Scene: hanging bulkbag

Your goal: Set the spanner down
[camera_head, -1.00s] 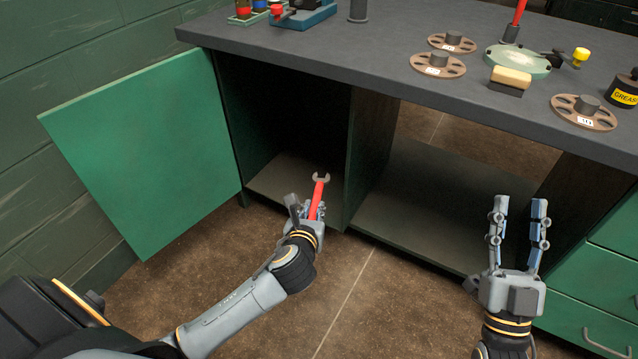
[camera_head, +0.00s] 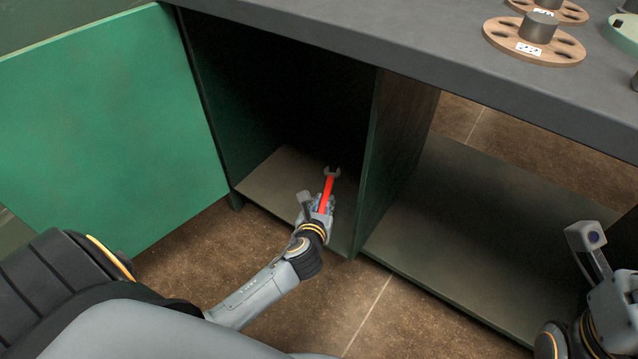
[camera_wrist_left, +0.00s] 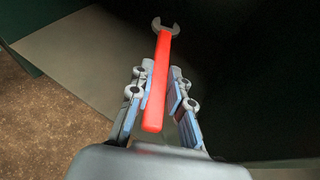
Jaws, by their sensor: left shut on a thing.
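The spanner (camera_head: 328,190) has a red handle and a grey open-ended head. My left gripper (camera_head: 318,207) is shut on its handle, at the mouth of the open cabinet compartment. The head points into the dark compartment, over its floor (camera_head: 278,176). In the left wrist view the spanner (camera_wrist_left: 162,75) lies between the two fingers of the left gripper (camera_wrist_left: 158,95), head away from me. Whether the spanner touches the compartment floor I cannot tell. My right gripper (camera_head: 588,245) is at the right edge, partly cut off, with its fingers seen side-on.
The green cabinet door (camera_head: 110,130) stands open on the left. A divider panel (camera_head: 385,150) bounds the compartment on the right, with a lower open shelf (camera_head: 460,220) beyond it. The grey worktop (camera_head: 400,45) overhangs above and carries brown discs (camera_head: 533,40).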

